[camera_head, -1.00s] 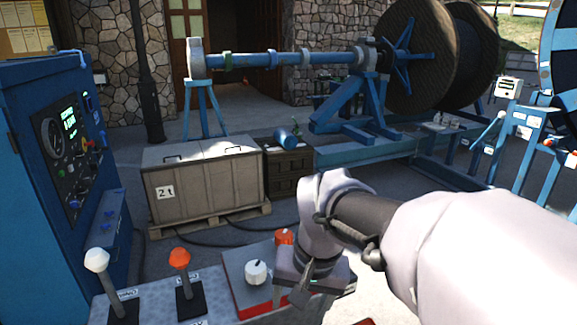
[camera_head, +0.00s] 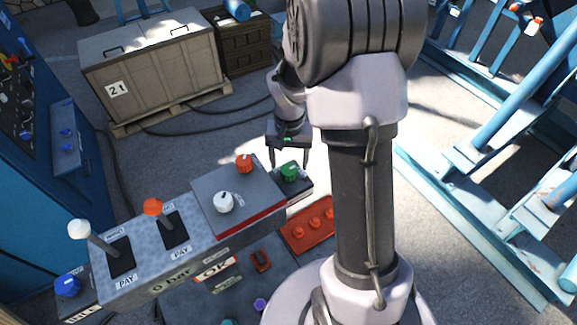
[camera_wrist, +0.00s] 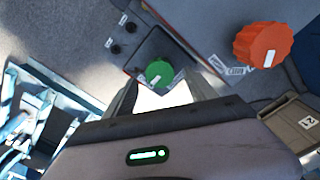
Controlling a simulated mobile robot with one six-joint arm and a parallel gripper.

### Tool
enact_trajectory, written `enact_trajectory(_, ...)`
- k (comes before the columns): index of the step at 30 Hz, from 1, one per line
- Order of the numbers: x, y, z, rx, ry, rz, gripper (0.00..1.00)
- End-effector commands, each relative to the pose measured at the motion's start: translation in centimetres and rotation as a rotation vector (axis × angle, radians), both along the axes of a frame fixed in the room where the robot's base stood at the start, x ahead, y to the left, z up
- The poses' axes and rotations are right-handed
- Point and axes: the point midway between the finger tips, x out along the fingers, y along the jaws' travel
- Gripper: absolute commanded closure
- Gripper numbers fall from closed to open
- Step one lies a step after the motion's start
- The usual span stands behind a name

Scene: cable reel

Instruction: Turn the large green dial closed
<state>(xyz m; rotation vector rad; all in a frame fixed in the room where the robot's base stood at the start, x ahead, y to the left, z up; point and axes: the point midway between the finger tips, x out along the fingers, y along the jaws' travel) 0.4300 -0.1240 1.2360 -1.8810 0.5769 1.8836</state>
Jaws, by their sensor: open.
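The green dial (camera_head: 289,171) is a round knob on a dark box at the right end of the console. In the wrist view the green dial (camera_wrist: 159,72) has a white mark on top and shows just past my fingertips, roughly between them. My gripper (camera_head: 290,159) is open and empty, pointing down over the dial with a finger on each side in the head view. In the wrist view my gripper (camera_wrist: 160,86) has its two dark fingers spread. I cannot tell whether either finger touches the dial.
An orange-red dial (camera_head: 243,163) and a white dial (camera_head: 223,202) stand on the neighbouring panel. Levers with white (camera_head: 79,229) and orange (camera_head: 153,207) knobs rise farther left. A red panel with several knobs (camera_head: 307,231) lies nearer.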

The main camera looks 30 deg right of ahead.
Motion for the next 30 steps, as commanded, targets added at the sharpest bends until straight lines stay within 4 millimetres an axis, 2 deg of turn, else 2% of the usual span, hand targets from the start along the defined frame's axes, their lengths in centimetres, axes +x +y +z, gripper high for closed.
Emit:
enact_trajectory(3,-0.1,0.0,-2.1,0.001,0.003,0.001,0.35)
enact_trajectory(6,0.0,0.0,-3.0,0.001,0.001,0.0,0.35)
enact_trajectory(16,0.0,0.0,-3.4,0.0,0.0,0.0,0.37)
enact_trajectory(25,0.0,0.0,-3.4,-0.001,-0.001,0.0,0.96)
enact_trajectory(30,0.0,0.0,-3.4,-0.001,-0.001,0.009,0.97)
